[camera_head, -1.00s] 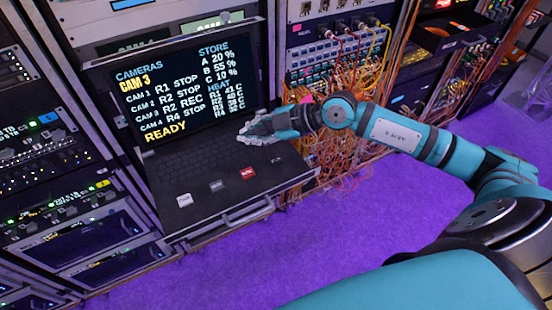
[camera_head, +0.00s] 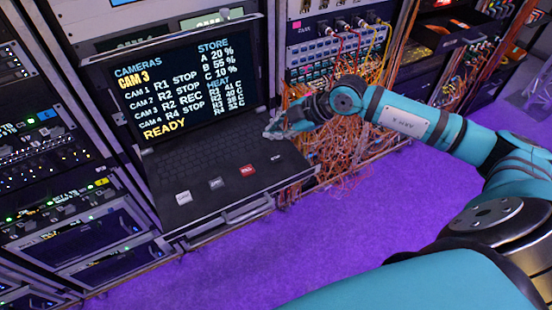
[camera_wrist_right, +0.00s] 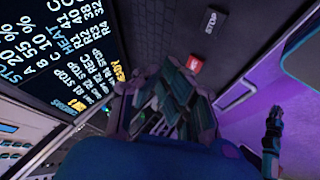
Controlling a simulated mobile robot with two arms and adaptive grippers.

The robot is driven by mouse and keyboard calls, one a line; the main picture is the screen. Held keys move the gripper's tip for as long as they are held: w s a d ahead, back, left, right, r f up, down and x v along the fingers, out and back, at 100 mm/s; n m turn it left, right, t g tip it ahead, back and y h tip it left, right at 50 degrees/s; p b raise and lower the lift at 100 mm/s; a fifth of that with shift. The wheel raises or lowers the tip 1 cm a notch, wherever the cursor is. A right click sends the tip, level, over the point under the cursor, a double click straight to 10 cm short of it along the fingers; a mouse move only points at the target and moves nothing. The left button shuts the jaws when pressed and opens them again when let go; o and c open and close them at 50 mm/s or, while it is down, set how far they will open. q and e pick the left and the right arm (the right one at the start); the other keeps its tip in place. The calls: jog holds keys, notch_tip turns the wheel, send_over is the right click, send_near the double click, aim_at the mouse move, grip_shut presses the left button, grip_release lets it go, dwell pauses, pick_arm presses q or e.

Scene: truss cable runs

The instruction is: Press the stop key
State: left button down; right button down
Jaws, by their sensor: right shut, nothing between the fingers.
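The open laptop (camera_head: 205,165) has a row of coloured keys along its front edge. A grey key (camera_head: 216,182) lies between a white key (camera_head: 183,197) and a red key (camera_head: 247,170). In the right wrist view a dark key with a pale label that seems to read STOP (camera_wrist_right: 211,20) lies beyond the red key (camera_wrist_right: 195,63). By order it matches the grey key. My right gripper (camera_head: 272,132) is shut and empty, above the laptop's right rear corner, apart from these keys. It also shows in the right wrist view (camera_wrist_right: 172,78). A dark shape (camera_wrist_right: 272,125) there may be my left gripper.
The laptop screen (camera_head: 195,85) stands upright behind the keyboard and shows READY. Equipment racks (camera_head: 45,160) stand at the left. Orange cables (camera_head: 340,150) hang close behind my right wrist. The purple floor (camera_head: 330,235) in front is clear.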

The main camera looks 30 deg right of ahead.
jog(key=b, duration=0.4)
send_over(275, 160)
notch_tip(275, 160, down, 6)
jog(key=shift+d+f, duration=0.1)
jog(key=shift+f, duration=0.05)
jog(key=shift+f+b, duration=0.45)
jog(key=shift+f, duration=0.15)
jog(key=shift+f, duration=0.15)
dwell(0.4)
jog(key=shift+f, duration=0.3)
jog(key=shift+f+b, duration=0.35)
jog(key=shift+f, duration=0.1)
dwell(0.6)
jog(key=shift+r, duration=0.15)
jog(key=shift+r+p, duration=0.75)
jog(key=shift+p, duration=0.05)
